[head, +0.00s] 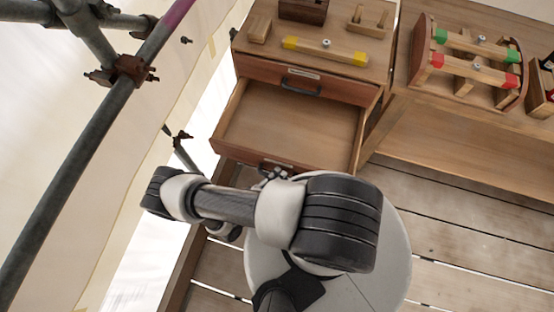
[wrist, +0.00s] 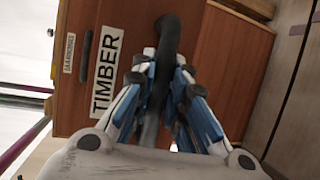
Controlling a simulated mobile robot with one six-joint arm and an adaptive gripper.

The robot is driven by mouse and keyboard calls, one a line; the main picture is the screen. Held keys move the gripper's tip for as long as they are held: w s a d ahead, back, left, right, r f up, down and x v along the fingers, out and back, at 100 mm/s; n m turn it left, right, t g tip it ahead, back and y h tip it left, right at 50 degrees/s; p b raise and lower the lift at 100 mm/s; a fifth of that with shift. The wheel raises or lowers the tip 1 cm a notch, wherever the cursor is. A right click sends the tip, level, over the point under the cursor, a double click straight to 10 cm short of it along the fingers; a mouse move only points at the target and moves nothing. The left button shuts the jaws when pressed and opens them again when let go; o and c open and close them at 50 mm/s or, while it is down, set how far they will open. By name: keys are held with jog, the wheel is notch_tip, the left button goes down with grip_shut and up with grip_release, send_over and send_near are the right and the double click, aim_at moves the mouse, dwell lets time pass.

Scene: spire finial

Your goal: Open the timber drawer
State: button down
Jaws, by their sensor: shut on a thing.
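The timber drawer (head: 235,152) is pulled well out below another drawer in the head view, and the part of its inside that shows is empty. In the wrist view its brown front (wrist: 215,60) carries a white label (wrist: 106,72) reading TIMBER. My gripper (wrist: 165,75) is shut on the drawer's dark handle (wrist: 170,32), with blue-and-white fingers on both sides of it. In the head view my gripper (head: 272,175) is at the drawer front, mostly hidden by my arm.
The upper drawer (head: 325,86) is closed, with a dark handle and a small label. Yellow-ended timber (head: 325,52) and wooden blocks lie on the cabinet top. A rack with red- and green-ended pieces (head: 470,62) stands right. Scaffold poles (head: 85,120) run along the left.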

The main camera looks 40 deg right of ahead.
jog(key=c, duration=1.6)
grip_release()
jog(key=v, duration=1.2)
